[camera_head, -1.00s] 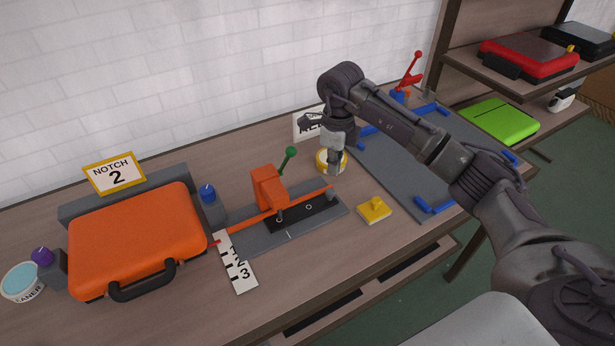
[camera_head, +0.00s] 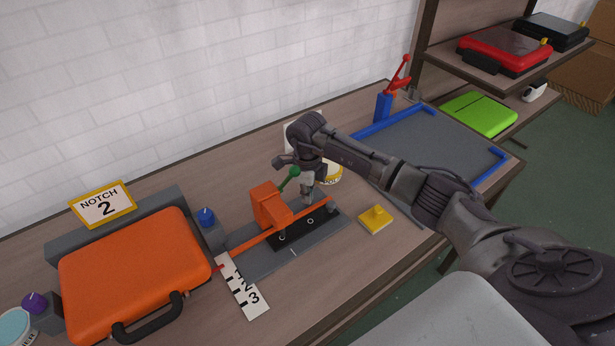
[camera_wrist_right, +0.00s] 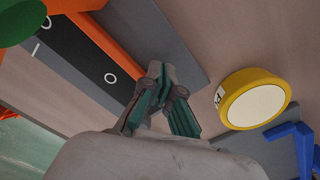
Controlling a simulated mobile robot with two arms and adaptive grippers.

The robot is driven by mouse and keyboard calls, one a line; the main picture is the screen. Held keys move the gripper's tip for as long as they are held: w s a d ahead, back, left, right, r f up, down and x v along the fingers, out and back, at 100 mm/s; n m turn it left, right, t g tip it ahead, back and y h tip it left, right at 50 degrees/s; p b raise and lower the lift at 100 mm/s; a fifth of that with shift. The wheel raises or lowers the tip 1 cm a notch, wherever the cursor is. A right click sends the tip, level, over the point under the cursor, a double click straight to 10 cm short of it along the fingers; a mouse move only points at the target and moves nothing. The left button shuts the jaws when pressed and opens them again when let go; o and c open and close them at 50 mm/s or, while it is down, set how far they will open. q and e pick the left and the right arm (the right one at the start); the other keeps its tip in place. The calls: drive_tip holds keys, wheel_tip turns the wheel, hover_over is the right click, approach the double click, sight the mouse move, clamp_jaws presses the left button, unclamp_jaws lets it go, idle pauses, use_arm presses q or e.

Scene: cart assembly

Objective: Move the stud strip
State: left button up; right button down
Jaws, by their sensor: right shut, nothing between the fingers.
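An orange bar (camera_head: 250,242) with a red tip lies along a grey base plate (camera_head: 270,262), passing under an orange clamp block (camera_head: 270,205) with a green-knobbed lever (camera_head: 290,178). A black strip with small white rings (camera_head: 303,230) lies on the plate beside the bar. I cannot tell for sure which is the stud strip. My right gripper (camera_head: 307,200) is shut and empty, just behind the bar's right part. In the right wrist view, its fingertips (camera_wrist_right: 160,75) are close to the bar (camera_wrist_right: 95,30) and black strip (camera_wrist_right: 85,65). My left gripper is out of view.
A numbered scale (camera_head: 243,288) lies at the plate's left end. An orange case (camera_head: 135,275) stands left, beside a blue knob (camera_head: 207,216). A blue-cornered mat (camera_head: 435,145) lies right.

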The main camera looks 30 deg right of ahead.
sight(322, 207)
drive_tip(key=s, duration=0.1)
drive_tip(key=s+d+p, duration=0.1)
drive_tip(key=s+d, duration=0.1)
drive_tip(key=shift+d+r, duration=0.2)
drive_tip(key=shift+r, duration=0.05)
drive_tip(key=shift+s+d, duration=0.1)
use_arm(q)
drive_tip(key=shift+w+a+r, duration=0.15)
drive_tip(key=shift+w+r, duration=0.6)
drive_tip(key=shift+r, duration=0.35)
use_arm(e)
drive_tip(key=shift+f, duration=0.1)
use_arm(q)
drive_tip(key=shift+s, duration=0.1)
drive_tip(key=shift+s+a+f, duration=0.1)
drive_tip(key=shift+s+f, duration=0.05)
use_arm(e)
drive_tip(key=shift+s+d, duration=0.5)
drive_tip(key=shift+s, duration=0.1)
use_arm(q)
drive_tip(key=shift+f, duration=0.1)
use_arm(e)
drive_tip(key=shift+w, duration=0.1)
